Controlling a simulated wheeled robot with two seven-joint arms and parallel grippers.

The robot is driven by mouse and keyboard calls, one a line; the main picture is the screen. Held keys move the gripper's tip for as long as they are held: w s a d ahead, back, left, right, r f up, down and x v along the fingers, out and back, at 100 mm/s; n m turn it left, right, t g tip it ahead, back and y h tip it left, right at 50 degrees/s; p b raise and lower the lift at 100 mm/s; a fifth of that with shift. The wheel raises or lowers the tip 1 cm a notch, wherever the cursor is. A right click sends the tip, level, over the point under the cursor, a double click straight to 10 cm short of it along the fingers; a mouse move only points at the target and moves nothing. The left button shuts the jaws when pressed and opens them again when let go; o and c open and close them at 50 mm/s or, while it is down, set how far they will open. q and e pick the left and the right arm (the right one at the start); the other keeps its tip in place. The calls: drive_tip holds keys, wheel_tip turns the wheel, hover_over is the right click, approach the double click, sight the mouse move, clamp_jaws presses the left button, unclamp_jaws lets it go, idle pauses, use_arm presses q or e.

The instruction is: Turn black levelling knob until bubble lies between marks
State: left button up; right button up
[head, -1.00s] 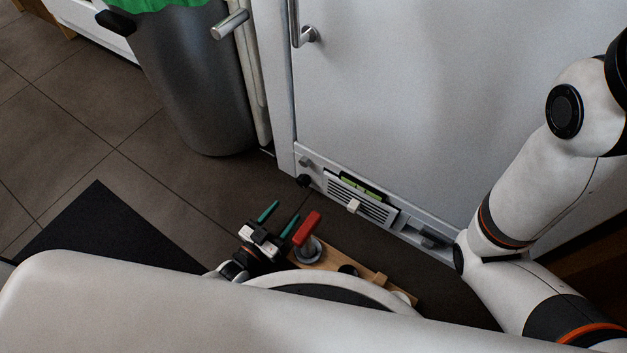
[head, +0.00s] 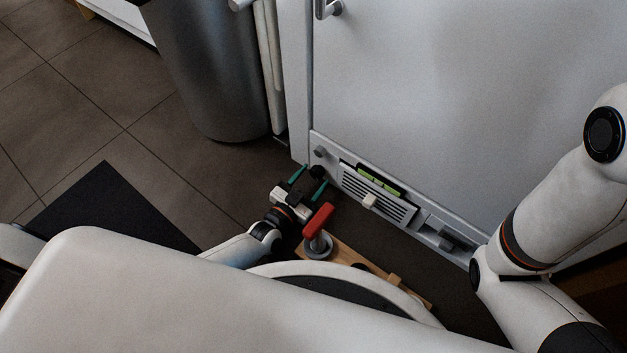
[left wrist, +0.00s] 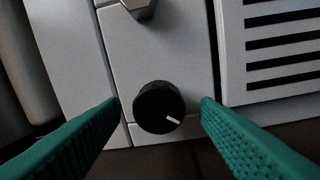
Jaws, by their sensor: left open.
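The black levelling knob (head: 318,172) sits low on the white appliance front, left of a slatted vent. In the left wrist view the knob (left wrist: 159,107) is round with a white pointer line toward its lower right. My left gripper (head: 312,175) is open, its green fingers on either side of the knob in the wrist view, with gaps between them and it. The bubble level (head: 379,181) shows yellow-green in a dark housing above the vent; the bubble and marks are too small to make out. My right gripper is not in view.
A grey hex-shaped fitting (left wrist: 139,8) sits above the knob. The vent (head: 378,202) has a pale slider (head: 370,202). A red-handled tool (head: 319,221) stands on a wooden board (head: 345,254) close to my left gripper. A grey bin (head: 215,85) stands at the left.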

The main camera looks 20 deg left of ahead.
use_arm(q)
drive_tip(key=shift+w+d, duration=0.2)
drive_tip(key=shift+w, duration=0.4)
drive_tip(key=c, duration=1)
drive_tip(key=shift+n, duration=0.8)
drive_tip(key=o, duration=1)
drive_tip(key=shift+s, duration=0.1)
